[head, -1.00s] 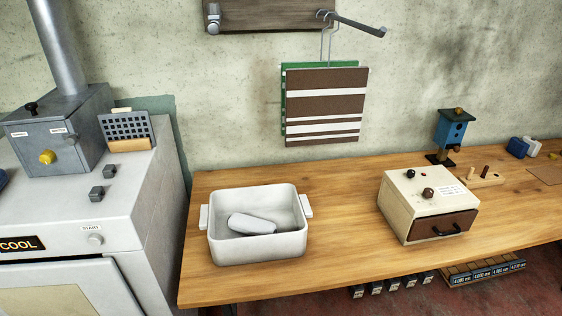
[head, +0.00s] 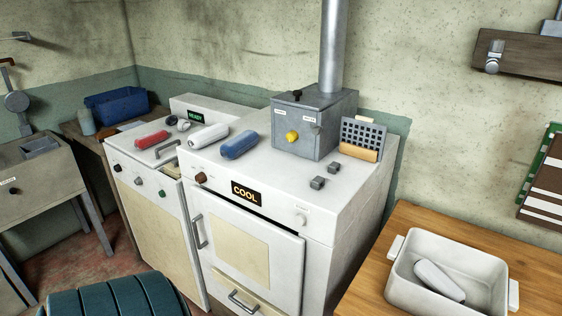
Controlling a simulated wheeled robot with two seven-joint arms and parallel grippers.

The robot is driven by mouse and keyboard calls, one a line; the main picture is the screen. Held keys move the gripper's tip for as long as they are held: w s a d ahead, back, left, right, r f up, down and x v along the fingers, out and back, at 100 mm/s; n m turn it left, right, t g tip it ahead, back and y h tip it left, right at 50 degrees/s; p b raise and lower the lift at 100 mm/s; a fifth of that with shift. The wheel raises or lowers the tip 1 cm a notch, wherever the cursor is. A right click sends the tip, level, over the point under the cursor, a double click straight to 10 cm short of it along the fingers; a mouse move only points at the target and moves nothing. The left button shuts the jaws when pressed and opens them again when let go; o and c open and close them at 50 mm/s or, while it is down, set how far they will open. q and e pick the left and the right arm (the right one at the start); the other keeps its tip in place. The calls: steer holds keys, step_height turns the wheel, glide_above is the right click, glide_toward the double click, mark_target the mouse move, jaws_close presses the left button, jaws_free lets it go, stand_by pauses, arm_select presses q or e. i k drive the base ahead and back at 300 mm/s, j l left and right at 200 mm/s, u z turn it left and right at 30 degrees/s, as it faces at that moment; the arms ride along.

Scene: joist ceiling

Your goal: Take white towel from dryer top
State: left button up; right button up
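A white rolled towel (head: 208,137) lies on top of the white machines, near the seam between the one with the READY sign (head: 196,116) and the one with the COOL sign (head: 246,193). Another white roll (head: 440,281) lies in the white basin (head: 448,246) on the wooden bench. Neither gripper is in view.
A grey metal box (head: 303,128) with a pipe and a grid rack (head: 362,137) stand at the COOL machine's back. A dark teal ribbed object (head: 115,302) is at the bottom left. A blue bin (head: 116,105) stands on the far-left bench. Some floor (head: 75,262) shows at left.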

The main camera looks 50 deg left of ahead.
mark_target(203, 138)
steer(key=u, duration=2.1)
steer(key=j+z, duration=0.7)
